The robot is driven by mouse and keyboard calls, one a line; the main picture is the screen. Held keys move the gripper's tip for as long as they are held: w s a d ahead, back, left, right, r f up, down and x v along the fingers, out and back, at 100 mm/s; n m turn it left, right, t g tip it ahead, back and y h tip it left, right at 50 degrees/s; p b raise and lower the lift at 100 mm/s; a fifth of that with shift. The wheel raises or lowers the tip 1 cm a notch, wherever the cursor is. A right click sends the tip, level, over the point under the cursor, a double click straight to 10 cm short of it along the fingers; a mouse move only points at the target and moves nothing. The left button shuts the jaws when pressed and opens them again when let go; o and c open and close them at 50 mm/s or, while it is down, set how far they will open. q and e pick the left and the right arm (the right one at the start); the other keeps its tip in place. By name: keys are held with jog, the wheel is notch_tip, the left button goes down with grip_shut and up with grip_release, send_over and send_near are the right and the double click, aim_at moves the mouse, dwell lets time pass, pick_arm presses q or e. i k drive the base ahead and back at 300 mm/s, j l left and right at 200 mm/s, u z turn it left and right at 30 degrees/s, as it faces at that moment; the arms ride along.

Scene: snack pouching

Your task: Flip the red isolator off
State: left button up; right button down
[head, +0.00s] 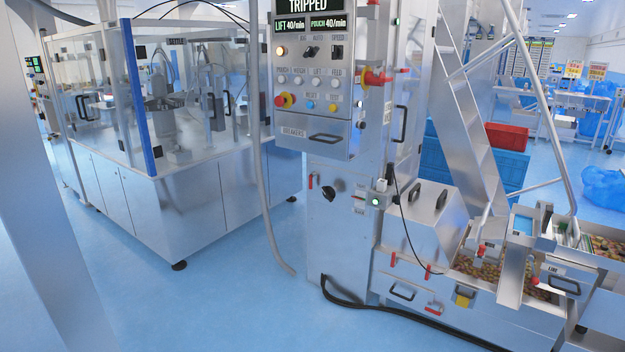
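A red handle (376,77), likely the red isolator, sticks out from the right side of the grey control cabinet (312,148). It looks roughly horizontal, and its exact switch position is too small to tell. The cabinet's display (309,12) reads TRIPPED, with LIFT 40/min and POUCH 40/min below. A red mushroom button (284,100) on a yellow ring sits at the panel's lower left. Neither of my grippers is in view.
A glazed machine enclosure (165,110) stands at left. A conveyor frame (470,130) and a product-filled hopper (465,265) stand at right. A black cable (400,315) runs along the floor. Blue floor (200,310) is clear in front.

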aim_at(378, 77)
jog(key=i+l+z, duration=0.2)
jog(key=i, duration=0.9)
jog(key=i+l+z, duration=0.25)
jog(key=i, duration=0.9)
jog(key=i+l+u, duration=0.3)
jog(key=i+l, duration=0.25)
